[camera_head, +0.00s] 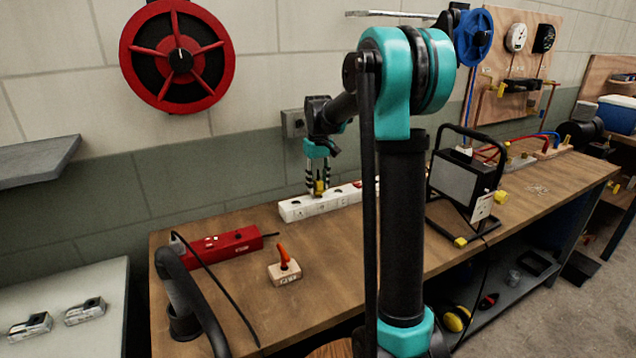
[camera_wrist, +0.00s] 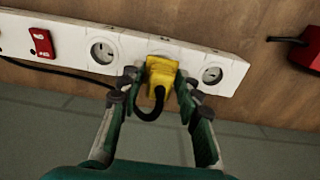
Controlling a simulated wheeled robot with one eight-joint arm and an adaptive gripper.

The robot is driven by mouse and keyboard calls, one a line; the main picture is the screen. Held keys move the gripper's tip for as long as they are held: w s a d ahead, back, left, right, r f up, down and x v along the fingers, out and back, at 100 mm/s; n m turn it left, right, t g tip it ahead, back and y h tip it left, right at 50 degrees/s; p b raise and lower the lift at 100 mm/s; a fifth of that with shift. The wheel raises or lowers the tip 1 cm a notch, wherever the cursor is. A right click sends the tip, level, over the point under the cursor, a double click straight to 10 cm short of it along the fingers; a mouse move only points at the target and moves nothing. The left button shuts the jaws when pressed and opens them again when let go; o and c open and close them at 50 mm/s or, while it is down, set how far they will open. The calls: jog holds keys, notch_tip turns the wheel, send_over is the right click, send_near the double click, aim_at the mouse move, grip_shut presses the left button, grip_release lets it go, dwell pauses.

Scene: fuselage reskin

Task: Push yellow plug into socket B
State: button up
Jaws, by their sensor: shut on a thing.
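My gripper (camera_head: 318,186) is shut on the yellow plug (camera_head: 319,188) above the white power strip (camera_head: 290,214) on the bench. In the wrist view, the two fingers of my gripper (camera_wrist: 158,84) sit either side of the yellow plug (camera_wrist: 161,72), whose dark cord loops back toward me. The plug is at the white strip (camera_wrist: 140,45), between one round socket (camera_wrist: 103,51) and the end socket (camera_wrist: 211,75). The plug hides the socket behind it, and its letter cannot be read. I cannot tell whether the plug is seated or just above the face.
A red power strip (camera_head: 232,243) and a wooden block with an orange-red piece (camera_head: 284,258) stand to the left on the bench. A work lamp (camera_head: 464,180) stands to the right. A red switch (camera_wrist: 41,42) is on the white strip. The wall is close behind.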

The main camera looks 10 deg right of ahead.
jog(key=shift+f, duration=1)
jog(key=o, duration=1.2)
jog(key=shift+o, duration=0.2)
jog(key=shift+r, duration=2.45)
jog(key=shift+s, duration=0.15)
